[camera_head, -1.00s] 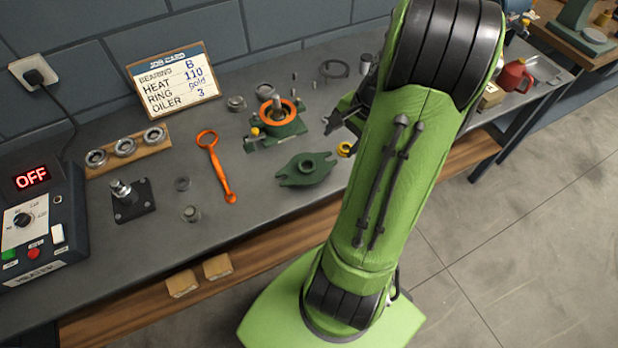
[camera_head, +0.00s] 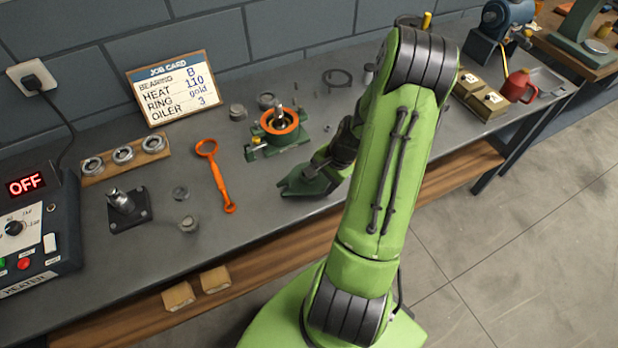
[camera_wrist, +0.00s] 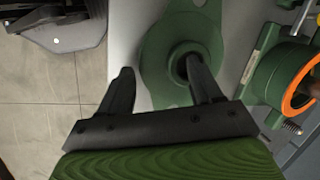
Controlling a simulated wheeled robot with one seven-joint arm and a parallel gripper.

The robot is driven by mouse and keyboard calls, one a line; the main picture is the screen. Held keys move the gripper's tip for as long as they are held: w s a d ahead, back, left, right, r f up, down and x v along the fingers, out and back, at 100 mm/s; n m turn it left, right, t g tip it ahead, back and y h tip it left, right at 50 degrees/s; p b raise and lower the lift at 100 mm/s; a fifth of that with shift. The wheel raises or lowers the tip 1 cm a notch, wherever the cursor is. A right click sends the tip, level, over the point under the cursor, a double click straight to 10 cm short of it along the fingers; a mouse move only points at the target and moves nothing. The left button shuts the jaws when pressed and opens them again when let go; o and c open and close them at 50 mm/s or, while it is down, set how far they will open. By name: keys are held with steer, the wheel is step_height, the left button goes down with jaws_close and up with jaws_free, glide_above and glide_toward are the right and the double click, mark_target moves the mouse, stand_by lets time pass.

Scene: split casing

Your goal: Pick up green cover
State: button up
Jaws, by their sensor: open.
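The green cover (camera_head: 297,184) lies on the grey bench near its front edge, partly hidden by my arm in the head view. In the wrist view the cover (camera_wrist: 160,42) is a dark green flanged piece with a raised round middle. My gripper (camera_wrist: 157,75) is open over it. One finger reaches over the raised middle, near its dark hole, and the other is off the cover's left side. I cannot tell whether either finger touches it. In the head view the gripper (camera_head: 318,168) is mostly hidden behind its own wrist.
The green housing with an orange ring (camera_head: 298,122) stands just behind the cover. An orange hand tool (camera_head: 216,176) lies to the left. A black post stand (camera_head: 127,208) and the heater (camera_head: 30,235) are farther left. The bench's front edge is close to the cover.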

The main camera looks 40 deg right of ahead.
jaws_close()
steer(key=shift+r, duration=0.1)
steer(key=shift+r, duration=0.1)
